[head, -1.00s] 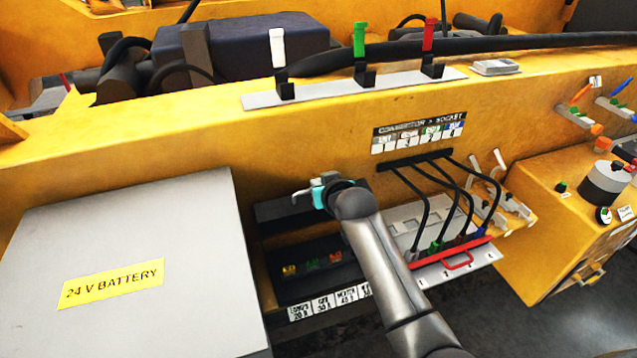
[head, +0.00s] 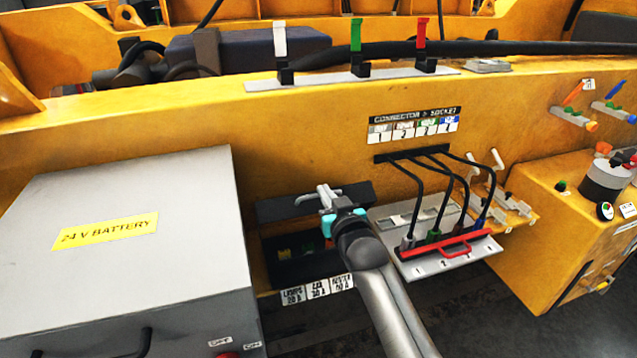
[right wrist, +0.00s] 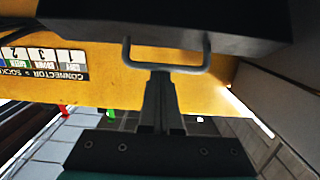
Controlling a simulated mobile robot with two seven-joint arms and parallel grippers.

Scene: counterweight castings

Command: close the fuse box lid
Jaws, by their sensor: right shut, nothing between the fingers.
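The fuse box (head: 283,272) is a black box low on the yellow panel, with coloured fuses inside, partly hidden by my right arm. Its black lid (head: 275,209) stands raised behind the fuses, so the box is open. The lid carries a grey U-shaped handle (head: 304,200). In the right wrist view the dark lid (right wrist: 200,20) fills the top, with the handle (right wrist: 206,58) below its edge. My right gripper (head: 327,194) is shut and empty, its fingertips at the handle; I cannot tell whether they touch. The shut fingers also show in the wrist view (right wrist: 160,75). My left gripper is out of view.
A grey 24 V battery box (head: 190,190) stands close on the left. On the right are a connector plate (head: 445,262) with a red handle (head: 470,246) and several black cables (head: 411,186). Coloured clips stand on the yellow beam (head: 180,100) above.

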